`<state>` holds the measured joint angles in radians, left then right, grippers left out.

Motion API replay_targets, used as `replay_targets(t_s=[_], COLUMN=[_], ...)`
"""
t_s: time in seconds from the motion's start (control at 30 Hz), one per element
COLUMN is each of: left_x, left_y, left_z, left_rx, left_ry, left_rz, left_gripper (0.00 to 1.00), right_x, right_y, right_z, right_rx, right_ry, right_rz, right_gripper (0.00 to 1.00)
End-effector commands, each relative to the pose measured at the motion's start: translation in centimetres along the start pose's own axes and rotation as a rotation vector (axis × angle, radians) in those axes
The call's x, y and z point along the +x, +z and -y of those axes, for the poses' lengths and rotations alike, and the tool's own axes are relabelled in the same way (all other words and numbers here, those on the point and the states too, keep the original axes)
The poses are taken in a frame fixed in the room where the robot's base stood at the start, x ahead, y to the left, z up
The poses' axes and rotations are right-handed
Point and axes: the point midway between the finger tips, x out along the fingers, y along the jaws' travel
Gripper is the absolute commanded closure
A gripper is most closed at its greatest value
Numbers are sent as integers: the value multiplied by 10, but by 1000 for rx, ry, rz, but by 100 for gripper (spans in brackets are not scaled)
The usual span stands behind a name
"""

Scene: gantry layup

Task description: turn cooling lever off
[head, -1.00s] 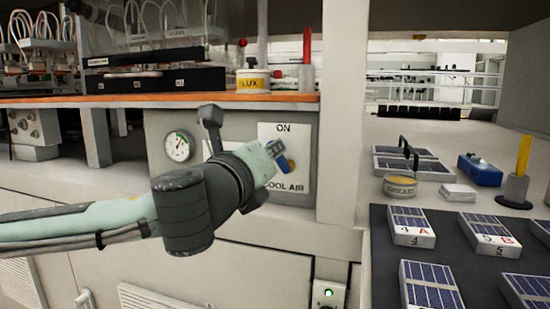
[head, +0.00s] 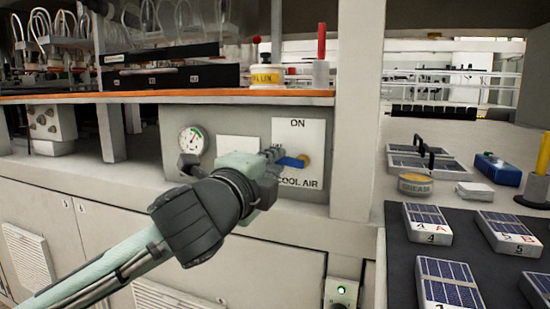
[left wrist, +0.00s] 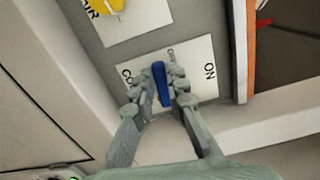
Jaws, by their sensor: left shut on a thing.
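The cooling lever is a blue handle (head: 291,162) with a yellow pivot at its right end, on a white plate (head: 312,135) marked ON above and COOL AIR below. In the head view the handle lies about level, pointing left. My left gripper (head: 273,154) is at the handle's left end. In the left wrist view the blue handle (left wrist: 161,84) stands between the two fingers (left wrist: 158,86), which are shut on it. The fingers cover part of the plate's lettering. My right gripper is not in view.
A round gauge (head: 193,140) and a second white plate (head: 238,150), partly covered by my arm, are on the same grey panel. An orange-edged shelf (head: 170,98) overhangs the panel, and a pale post (head: 356,130) stands right of it. Solar panels lie on a dark mat (head: 400,250).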

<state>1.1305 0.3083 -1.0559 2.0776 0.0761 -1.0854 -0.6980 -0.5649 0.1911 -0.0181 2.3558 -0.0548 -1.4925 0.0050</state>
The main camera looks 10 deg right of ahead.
Motion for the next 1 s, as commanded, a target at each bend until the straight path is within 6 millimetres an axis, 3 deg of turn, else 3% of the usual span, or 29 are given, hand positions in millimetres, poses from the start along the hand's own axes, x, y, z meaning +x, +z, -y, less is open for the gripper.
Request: replay_targets(t_s=[0.3,0.83,0.87,1.0], left_x=[0,0,0,0], left_y=[0,-1,-1,-1], left_z=[-5,-6,-6,-6], left_rx=[-111,-131,-131,-130], left_ry=[1,2,2,1], left_rz=[1,0,0,0], left_gripper=[100,100,83,66], right_x=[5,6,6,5], right_y=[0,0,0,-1], right_z=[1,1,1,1], right_rx=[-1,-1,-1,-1], right_ry=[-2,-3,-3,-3], right_rz=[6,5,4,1], right_gripper=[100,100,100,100])
